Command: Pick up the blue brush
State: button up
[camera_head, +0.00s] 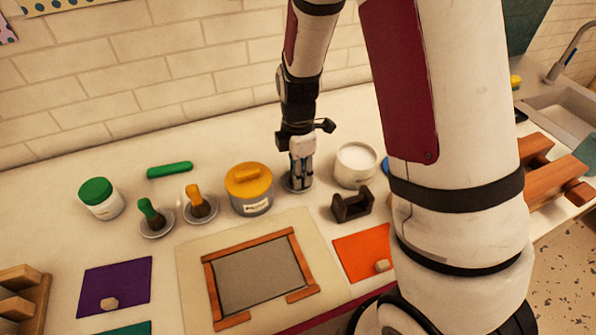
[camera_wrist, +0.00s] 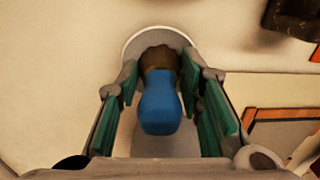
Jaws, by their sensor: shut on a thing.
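The blue brush (camera_wrist: 160,103) shows in the wrist view, its rounded blue handle toward the camera and its brown bristle end beyond, over a pale round dish (camera_wrist: 133,42). My gripper (camera_wrist: 160,88) has its green-padded fingers on both sides of the brush and is shut on it. In the head view my gripper (camera_head: 300,178) points straight down at a small round dish (camera_head: 288,187), right of the yellow-lidded jar. Whether the bristles touch the dish cannot be told.
Close by stand the yellow-lidded jar (camera_head: 250,190), a white open jar (camera_head: 356,165) and a dark block holder (camera_head: 351,204). Green (camera_head: 151,214) and orange (camera_head: 198,202) brushes stand in dishes to the left. A wood-framed grey panel (camera_head: 258,277) lies in front. The brick wall is behind.

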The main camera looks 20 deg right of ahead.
jog(key=shift+r+p, duration=0.45)
jog(key=shift+r, duration=0.35)
notch_tip(320, 180, up, 3)
jog(key=shift+f+p, duration=0.2)
jog(key=shift+p, duration=0.5)
jog(key=s+p, duration=0.2)
jog(key=s, duration=0.3)
jog(key=s+a+p, duration=0.1)
jog(key=s+p, duration=0.2)
jog(key=s, duration=0.2)
jog(key=s+r+p, duration=0.1)
jog(key=s+p, duration=0.1)
jog(key=s, duration=0.4)
jog(key=shift+a+p, duration=0.2)
jog(key=shift+p, duration=0.15)
jog(key=shift+f, duration=0.1)
jog(key=shift+w, duration=0.1)
